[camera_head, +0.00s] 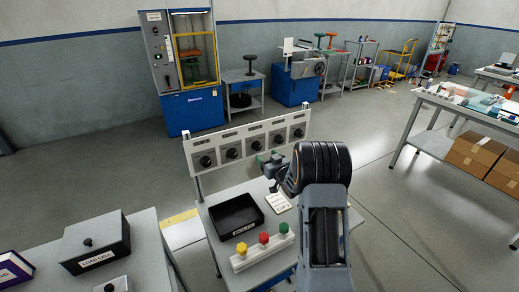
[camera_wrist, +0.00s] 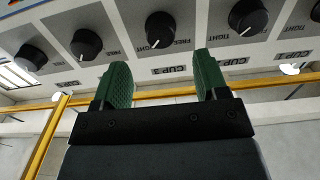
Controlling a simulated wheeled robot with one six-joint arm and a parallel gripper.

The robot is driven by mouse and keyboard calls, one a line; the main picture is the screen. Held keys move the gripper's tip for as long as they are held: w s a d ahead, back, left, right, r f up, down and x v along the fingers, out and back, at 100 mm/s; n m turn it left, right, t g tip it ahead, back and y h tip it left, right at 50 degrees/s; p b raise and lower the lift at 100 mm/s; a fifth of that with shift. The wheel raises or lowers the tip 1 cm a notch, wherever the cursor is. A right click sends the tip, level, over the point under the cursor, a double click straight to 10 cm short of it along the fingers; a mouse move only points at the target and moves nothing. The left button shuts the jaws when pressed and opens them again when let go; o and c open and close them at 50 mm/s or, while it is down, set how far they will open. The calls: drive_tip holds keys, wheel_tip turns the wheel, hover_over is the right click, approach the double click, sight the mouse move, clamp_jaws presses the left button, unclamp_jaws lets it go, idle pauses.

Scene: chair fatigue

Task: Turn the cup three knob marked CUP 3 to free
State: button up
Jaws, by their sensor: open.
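The knob panel (camera_head: 245,138) stands on a small grey table and carries a row of five black knobs. The middle knob, by its place the CUP 3 knob (camera_head: 255,146), also shows in the wrist view (camera_wrist: 161,28). Its white pointer mark points down in that view, tilted slightly left. My gripper (camera_head: 270,163) is in front of the panel. In the wrist view its green fingers (camera_wrist: 162,62) are open and empty, with the middle knob beyond the gap, apart from them.
Neighbouring knobs (camera_wrist: 86,43) and (camera_wrist: 247,17) flank the middle one closely. On the table are a black tray (camera_head: 236,215), a base with red, yellow and green buttons (camera_head: 263,240), and a card (camera_head: 278,202). A load cell box (camera_head: 92,243) stands left.

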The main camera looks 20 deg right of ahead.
sight(259, 149)
drive_tip(key=w, duration=0.6)
drive_tip(key=shift+w+a+p, duration=0.3)
drive_tip(key=shift+a+p, duration=0.05)
drive_tip(key=shift+a, duration=0.05)
drive_tip(key=shift+c, duration=0.3)
drive_tip(key=c, duration=0.8)
drive_tip(key=shift+f, duration=0.1)
drive_tip(key=shift+c, duration=0.2)
